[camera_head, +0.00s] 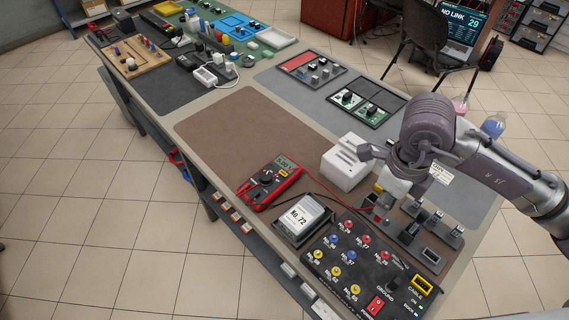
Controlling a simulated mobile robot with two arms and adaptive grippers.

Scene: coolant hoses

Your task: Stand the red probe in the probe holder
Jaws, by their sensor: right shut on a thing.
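My right gripper (383,200) is low over the right part of the bench, just behind the black jack panel (322,258). It is shut on the red probe, which is mostly hidden by the fingers; a bit of red shows at the fingertips. A thin red lead runs toward it from the red multimeter (267,183). My left gripper is out of view.
Small dark connectors (431,256) stand right of the gripper. The brown mat (245,130) is clear at its left. Trays and tools fill the far end.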

